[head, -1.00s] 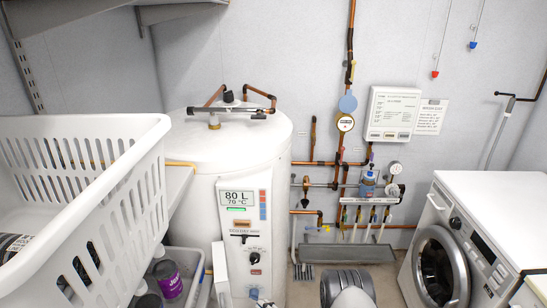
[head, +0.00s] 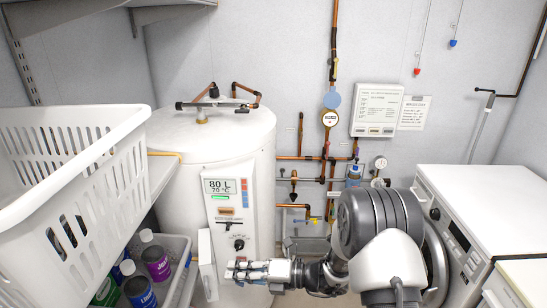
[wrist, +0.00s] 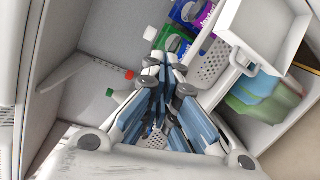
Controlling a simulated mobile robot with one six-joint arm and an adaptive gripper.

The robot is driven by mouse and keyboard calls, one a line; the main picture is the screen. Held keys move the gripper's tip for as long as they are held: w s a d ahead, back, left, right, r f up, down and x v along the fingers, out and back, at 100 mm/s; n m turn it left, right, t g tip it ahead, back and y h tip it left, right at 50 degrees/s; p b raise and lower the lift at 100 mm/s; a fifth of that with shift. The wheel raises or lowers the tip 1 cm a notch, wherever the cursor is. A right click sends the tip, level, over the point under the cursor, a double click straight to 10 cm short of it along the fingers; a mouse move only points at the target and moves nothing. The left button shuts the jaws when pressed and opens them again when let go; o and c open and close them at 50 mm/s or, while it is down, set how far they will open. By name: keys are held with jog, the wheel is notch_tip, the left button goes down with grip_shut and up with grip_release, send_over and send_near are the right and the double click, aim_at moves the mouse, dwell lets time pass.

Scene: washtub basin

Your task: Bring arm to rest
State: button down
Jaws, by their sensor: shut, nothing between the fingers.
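My gripper (head: 232,270) points left in the head view, low in front of the white water tank (head: 215,140) and its control panel (head: 228,218). Its blue-padded fingers are closed together and hold nothing. In the wrist view my gripper (wrist: 165,75) shows with its fingertips together at the middle. My grey and white arm links cover part of the pipework and the washing machine door.
A white laundry basket (head: 85,160) stands at the left on a shelf. Below it, a grey bin (head: 178,248) holds purple and blue bottles. A white washing machine (head: 480,215) stands at the right. Copper pipes with gauges (head: 330,118) line the back wall.

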jog(key=s+d+r+n+g+h, duration=0.2)
jog(key=s+d+r+n+h, duration=0.15)
jog(key=s+r+n, duration=0.45)
jog(key=s+d+r+n+g+h, duration=0.25)
jog(key=s+r+n+h, duration=0.2)
jog(key=s+n, duration=0.55)
jog(key=s+d+r+n+t+h, duration=0.2)
jog(key=s+d+n+t+h, duration=0.1)
jog(key=d+n, duration=0.5)
jog(key=s+d+r+n+t+h, duration=0.2)
jog(key=s+d+n+h, duration=0.3)
jog(key=d+n, duration=0.3)
jog(key=shift+s+d+r+t, duration=0.4)
jog(key=shift+s+d+t, duration=0.25)
jog(key=shift+d, duration=0.3)
